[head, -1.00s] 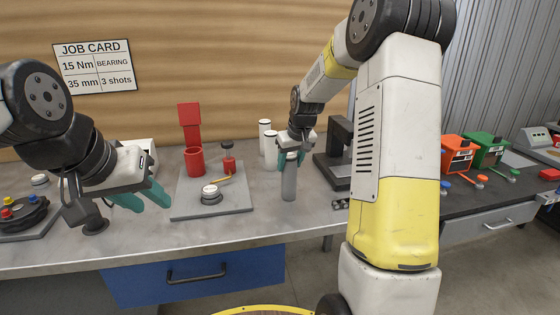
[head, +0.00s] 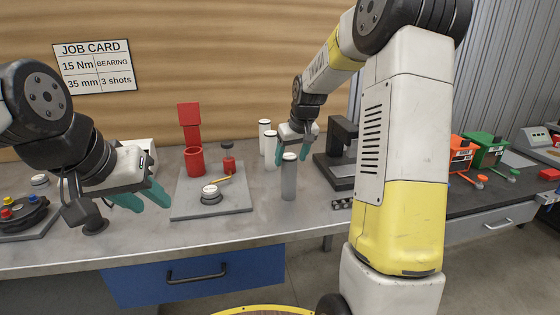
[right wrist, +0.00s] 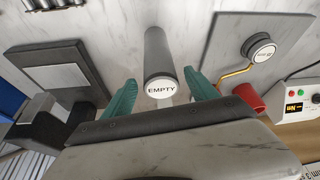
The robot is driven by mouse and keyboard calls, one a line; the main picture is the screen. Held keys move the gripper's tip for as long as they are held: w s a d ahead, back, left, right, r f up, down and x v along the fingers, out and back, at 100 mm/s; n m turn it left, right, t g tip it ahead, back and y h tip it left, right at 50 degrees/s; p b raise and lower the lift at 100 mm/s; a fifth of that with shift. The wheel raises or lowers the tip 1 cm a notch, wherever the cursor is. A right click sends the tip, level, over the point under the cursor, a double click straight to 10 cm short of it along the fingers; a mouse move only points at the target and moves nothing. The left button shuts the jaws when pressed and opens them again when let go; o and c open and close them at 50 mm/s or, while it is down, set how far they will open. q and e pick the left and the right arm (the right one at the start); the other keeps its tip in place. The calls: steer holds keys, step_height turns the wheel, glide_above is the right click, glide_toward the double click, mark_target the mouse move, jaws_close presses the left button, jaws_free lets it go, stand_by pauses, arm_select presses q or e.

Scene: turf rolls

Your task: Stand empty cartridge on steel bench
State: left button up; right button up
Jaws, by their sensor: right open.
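The empty cartridge (head: 289,180) is a grey cylinder standing upright on the steel bench (head: 230,235). In the right wrist view its white end cap (right wrist: 160,88) reads "EMPTY". My right gripper (head: 292,149) is open, just above and behind the cartridge in the head view. In the right wrist view its teal fingers (right wrist: 161,92) lie to either side of the cap with gaps, apart from it. My left gripper (head: 146,198) hangs at the left above the bench, its teal fingers spread and nothing seen between them.
Two white-capped cylinders (head: 265,130) stand behind the cartridge. A grey plate (head: 235,202) with a red stand (head: 190,135) and a round gauge (head: 211,194) lies left of it. A dark press (head: 340,155) stands to the right. Bench in front of the cartridge is clear.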

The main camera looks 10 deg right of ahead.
steer(key=a+v, duration=0.1)
steer(key=v, duration=0.8)
steer(key=s+a+r+t, duration=0.1)
steer(key=s+r, duration=0.2)
steer(key=s, duration=0.4)
steer(key=s+a+r, duration=0.1)
steer(key=s+r, duration=0.1)
steer(key=s, duration=0.6)
steer(key=s+a+f+m+t+y, duration=0.1)
steer(key=s+a+f+m, duration=0.1)
steer(key=s, duration=1.1)
steer(key=shift+s+f, duration=0.35)
steer(key=shift+f, duration=0.05)
